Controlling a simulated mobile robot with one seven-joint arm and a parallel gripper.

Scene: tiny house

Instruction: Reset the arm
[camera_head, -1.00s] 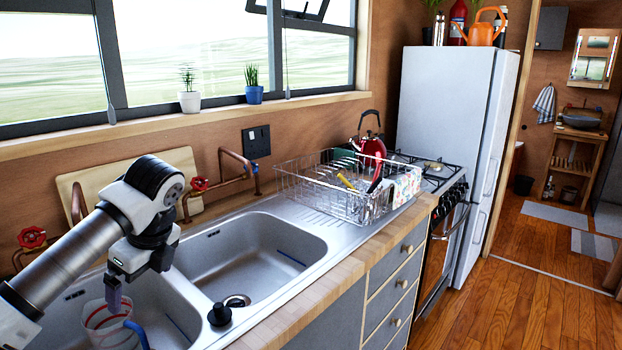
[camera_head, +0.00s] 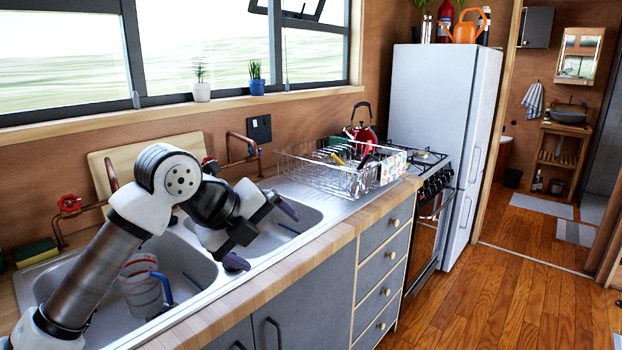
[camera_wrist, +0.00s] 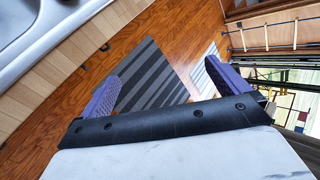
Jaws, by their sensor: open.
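My arm reaches over the double sink in the head view, bent at the elbow. My gripper (camera_head: 262,236) is open and empty above the front of the right basin (camera_head: 290,222), with its two dark purple fingers spread apart. In the wrist view my gripper (camera_wrist: 175,88) shows its fingers wide apart with nothing between them, the wooden floor and a striped rug beyond. A clear measuring cup with a blue handle (camera_head: 142,290) stands in the left basin, apart from the gripper.
A wire dish rack (camera_head: 320,178) stands right of the sink, near the stove and a red kettle (camera_head: 361,138). A window wall with plants lies behind. The wooden counter edge (camera_head: 330,236) runs in front.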

